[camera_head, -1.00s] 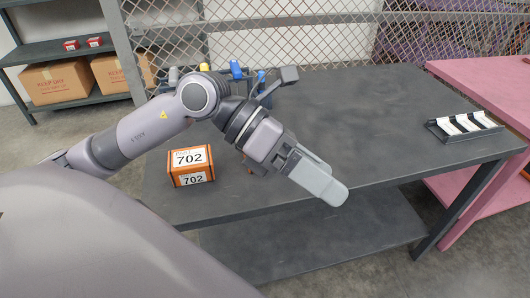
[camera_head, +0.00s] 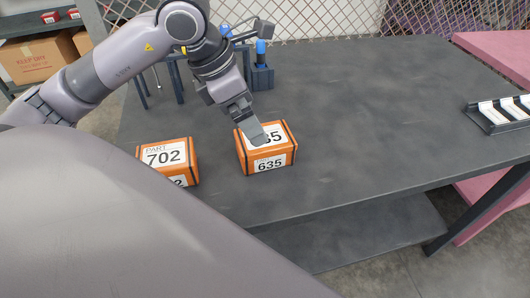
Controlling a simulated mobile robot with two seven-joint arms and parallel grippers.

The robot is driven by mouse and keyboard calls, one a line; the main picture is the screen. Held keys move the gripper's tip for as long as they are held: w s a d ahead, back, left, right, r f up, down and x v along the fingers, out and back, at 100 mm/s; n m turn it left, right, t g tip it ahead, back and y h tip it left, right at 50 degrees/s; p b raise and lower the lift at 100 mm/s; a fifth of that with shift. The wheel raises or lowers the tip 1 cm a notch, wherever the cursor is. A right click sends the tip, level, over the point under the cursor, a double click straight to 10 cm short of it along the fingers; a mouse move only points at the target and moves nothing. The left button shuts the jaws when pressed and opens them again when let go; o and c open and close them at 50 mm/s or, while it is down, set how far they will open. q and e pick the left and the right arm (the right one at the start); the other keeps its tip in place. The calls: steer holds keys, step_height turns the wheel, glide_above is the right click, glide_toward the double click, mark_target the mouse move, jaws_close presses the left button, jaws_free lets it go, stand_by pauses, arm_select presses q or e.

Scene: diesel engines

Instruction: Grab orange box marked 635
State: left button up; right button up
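The orange box marked 635 (camera_head: 271,164) sits on the dark grey table, with white labels on its top and front. My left gripper (camera_head: 257,136) is just above or at its top face, pointing down and hiding part of the top label. I cannot tell if the fingers touch the box, or how far apart they are, as they overlap from this angle. Another orange box marked 702 (camera_head: 166,160) sits to the left, apart from it. My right gripper is out of view.
The dark grey table (camera_head: 370,110) is clear to the right of the boxes. A tool rack (camera_head: 263,75) with blue-handled tools stands behind the gripper. A black tray (camera_head: 495,127) with white parts lies at the right edge. A mesh fence runs behind.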

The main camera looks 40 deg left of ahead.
mark_target(265, 147)
arm_select(q)
steer(key=shift+s+d+f+b, duration=0.15)
steer(key=shift+f+b, duration=0.15)
steer(key=shift+f, duration=0.65)
steer(key=x, duration=0.6)
steer(key=shift+w+r, duration=0.15)
steer(key=shift+w, duration=0.25)
steer(key=shift+w+d+f, duration=0.15)
steer(key=shift+w+f, duration=0.05)
steer(key=shift+f, duration=0.3)
steer(key=shift+f, duration=0.2)
steer(key=c, duration=1.1)
steer(key=shift+c, duration=0.3)
